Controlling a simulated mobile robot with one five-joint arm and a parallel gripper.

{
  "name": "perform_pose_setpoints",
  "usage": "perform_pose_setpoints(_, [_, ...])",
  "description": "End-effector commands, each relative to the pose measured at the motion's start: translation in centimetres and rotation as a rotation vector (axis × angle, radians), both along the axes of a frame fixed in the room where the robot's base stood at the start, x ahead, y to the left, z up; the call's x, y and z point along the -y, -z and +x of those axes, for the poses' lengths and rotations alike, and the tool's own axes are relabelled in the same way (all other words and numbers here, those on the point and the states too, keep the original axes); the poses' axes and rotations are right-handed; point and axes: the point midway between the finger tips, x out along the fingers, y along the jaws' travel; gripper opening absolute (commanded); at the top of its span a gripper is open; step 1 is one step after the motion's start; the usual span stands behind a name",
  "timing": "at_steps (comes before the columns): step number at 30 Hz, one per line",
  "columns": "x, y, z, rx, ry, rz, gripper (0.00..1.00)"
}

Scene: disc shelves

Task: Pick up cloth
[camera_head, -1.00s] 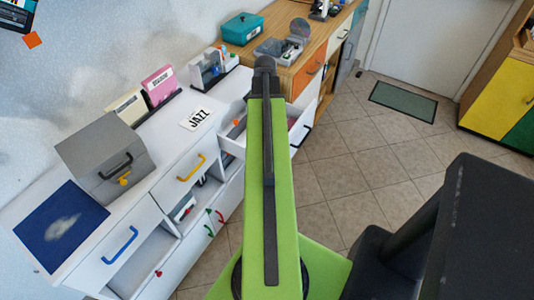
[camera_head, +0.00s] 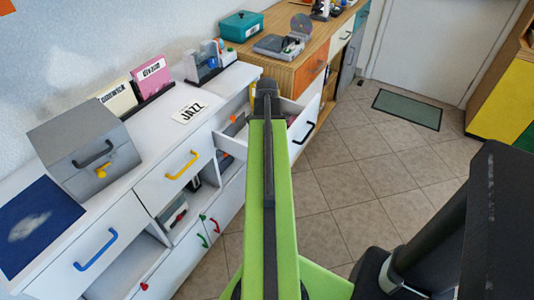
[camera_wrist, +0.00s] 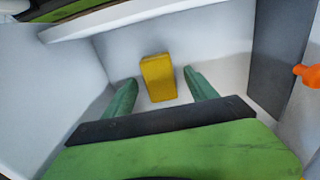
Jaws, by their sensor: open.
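In the wrist view a small yellow block-like thing (camera_wrist: 158,79) stands in a white-walled compartment. It may be the folded cloth, but I cannot tell for sure. My gripper (camera_wrist: 161,85) is open, with one teal finger on each side of the yellow thing and visible gaps between. How far the fingertips are from it in depth is unclear. In the head view my arm reaches over an open white drawer (camera_head: 232,143), and the arm hides the gripper.
An orange object (camera_wrist: 308,75) lies beside a dark grey panel (camera_wrist: 284,55) at right in the wrist view. On the white cabinet are a grey box (camera_head: 85,145), a JAZZ card (camera_head: 189,111) and a blue mat (camera_head: 35,225).

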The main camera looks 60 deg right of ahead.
Motion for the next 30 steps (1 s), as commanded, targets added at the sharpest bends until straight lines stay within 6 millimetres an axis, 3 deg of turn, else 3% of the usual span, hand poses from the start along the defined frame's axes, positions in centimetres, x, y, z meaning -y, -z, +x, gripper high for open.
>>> perform_pose_setpoints(5, [0.02, -0.13, -0.02, 0.0, 0.001, 0.0, 0.66])
perform_pose_setpoints(20, [0.05, -0.13, -0.07, 0.0, 0.002, 0.0, 0.02])
perform_pose_setpoints(30, [0.07, -0.9, -0.1, 0.0, 0.002, 0.0, 0.01])
